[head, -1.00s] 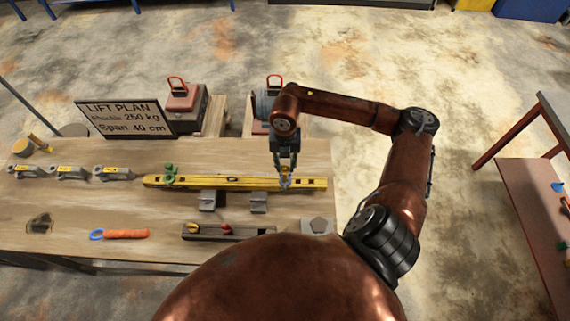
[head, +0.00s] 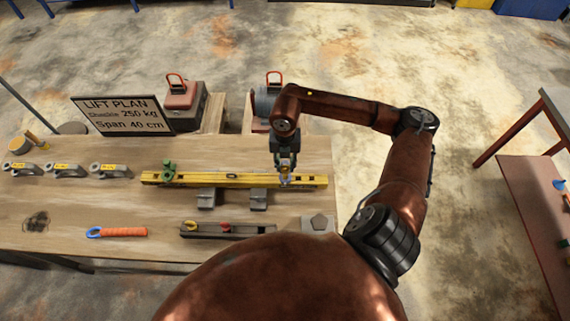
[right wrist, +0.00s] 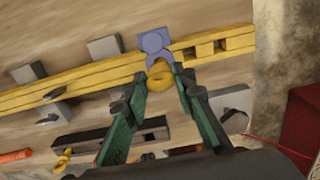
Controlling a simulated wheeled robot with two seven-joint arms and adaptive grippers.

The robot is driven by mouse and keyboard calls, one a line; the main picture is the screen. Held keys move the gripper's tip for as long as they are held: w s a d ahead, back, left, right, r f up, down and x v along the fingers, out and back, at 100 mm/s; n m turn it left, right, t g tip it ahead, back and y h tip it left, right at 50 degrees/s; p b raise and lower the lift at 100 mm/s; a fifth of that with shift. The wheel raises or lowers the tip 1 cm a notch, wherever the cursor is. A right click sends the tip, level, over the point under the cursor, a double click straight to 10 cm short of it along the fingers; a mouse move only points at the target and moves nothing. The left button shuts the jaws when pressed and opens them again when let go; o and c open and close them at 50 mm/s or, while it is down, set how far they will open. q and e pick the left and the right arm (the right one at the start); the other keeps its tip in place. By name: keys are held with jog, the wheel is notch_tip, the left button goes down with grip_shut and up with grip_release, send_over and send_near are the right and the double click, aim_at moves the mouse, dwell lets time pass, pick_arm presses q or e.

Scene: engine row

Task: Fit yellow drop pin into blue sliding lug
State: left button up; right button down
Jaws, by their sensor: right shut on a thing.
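The yellow beam (head: 225,180) lies across the bench. The blue sliding lug (right wrist: 153,42) is on the beam towards its right end; in the head view it is mostly hidden by my right gripper (head: 285,172). In the right wrist view the fingertips of my right gripper (right wrist: 163,80) come together right at the lug. They are shut on a yellow ring-shaped piece (right wrist: 159,84), which looks like the yellow drop pin. I cannot tell whether its shank is inside the lug. My left gripper is not in view.
A green lug (head: 168,170) sits on the beam's left part. A dark tray (head: 250,231) in front holds a yellow piece (head: 191,225) and a red piece (head: 225,226). Grey blocks (head: 206,198) stand by the beam. Several shackles, an orange-handled tool (head: 123,232) and a sign (head: 122,116) are further left.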

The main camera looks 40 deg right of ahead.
aim_at(285, 170)
jog(key=shift+f+b, duration=1.35)
jog(key=shift+f, duration=0.5)
jog(key=c, duration=1.5)
grip_release()
jog(key=shift+c, duration=0.2)
notch_tip(285, 170, up, 12)
